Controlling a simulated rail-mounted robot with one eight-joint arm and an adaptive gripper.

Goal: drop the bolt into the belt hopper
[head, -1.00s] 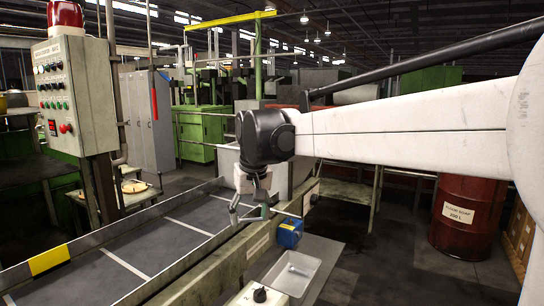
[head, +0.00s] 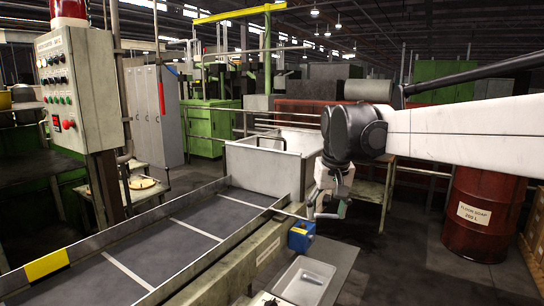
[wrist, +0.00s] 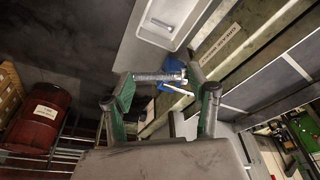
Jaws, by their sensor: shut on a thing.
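My gripper (head: 328,212) hangs at the right of the belt's side rail, fingers downward, to the right of the blue box. In the wrist view its two green-and-grey fingers (wrist: 160,82) are shut on a bolt (wrist: 157,77), a short silver rod lying crosswise between the fingertips. In the head view the bolt is too small to make out clearly. The belt hopper, seemingly the pale grey open-topped box (head: 262,173), stands at the far end of the dark conveyor belt (head: 185,225). My gripper is to its right and nearer the camera, apart from it.
A control cabinet (head: 80,95) stands left, and a red drum (head: 478,215) right. Open floor lies between shelf and drum.

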